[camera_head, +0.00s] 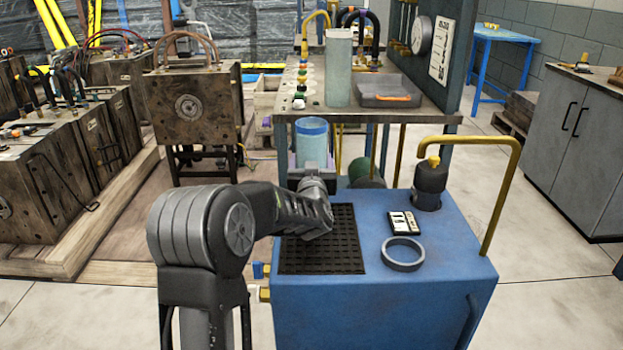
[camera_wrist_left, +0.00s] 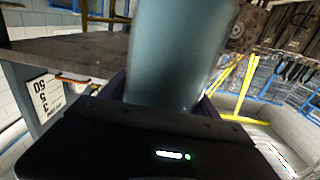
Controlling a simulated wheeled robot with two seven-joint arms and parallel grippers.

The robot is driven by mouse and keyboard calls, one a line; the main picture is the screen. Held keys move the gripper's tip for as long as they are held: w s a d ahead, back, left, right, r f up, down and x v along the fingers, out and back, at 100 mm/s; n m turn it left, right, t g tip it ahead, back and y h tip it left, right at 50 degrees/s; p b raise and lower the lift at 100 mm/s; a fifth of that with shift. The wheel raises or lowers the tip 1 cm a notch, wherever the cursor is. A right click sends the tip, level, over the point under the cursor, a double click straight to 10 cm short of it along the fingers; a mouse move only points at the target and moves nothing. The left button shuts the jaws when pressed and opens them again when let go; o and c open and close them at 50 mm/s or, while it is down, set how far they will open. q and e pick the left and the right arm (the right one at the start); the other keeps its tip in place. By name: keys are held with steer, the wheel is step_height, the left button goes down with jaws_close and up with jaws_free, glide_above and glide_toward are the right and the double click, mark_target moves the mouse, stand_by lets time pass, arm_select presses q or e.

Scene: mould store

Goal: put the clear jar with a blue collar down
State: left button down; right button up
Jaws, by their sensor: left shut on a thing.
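The clear jar with a blue collar (camera_head: 312,145) stands about upright beyond the far edge of the blue cart, in front of the grey bench. My left gripper (camera_head: 312,170) is shut on it; my wrist hides the jar's lower part in the head view. In the left wrist view the jar (camera_wrist_left: 178,55) rises between the fingers of my left gripper (camera_wrist_left: 165,100), filling the middle. My right gripper is in neither view.
The blue cart (camera_head: 400,300) carries a black grid mat (camera_head: 320,250), a grey ring (camera_head: 403,254), a dark canister (camera_head: 430,185) and a yellow rail (camera_head: 507,190). The grey bench (camera_head: 430,112) holds a tall pale cylinder (camera_head: 338,70) and a grey tray (camera_head: 388,90).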

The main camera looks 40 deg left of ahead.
arm_select(q)
steer(key=shift+f+b, duration=0.7)
steer(key=shift+f, duration=1.4)
steer(key=shift+f, duration=0.2)
steer(key=shift+c, duration=0.9)
jaws_free()
steer(key=shift+f, duration=0.1)
steer(key=shift+d, duration=0.1)
steer(key=p+v, duration=0.2)
steer(key=v, duration=1)
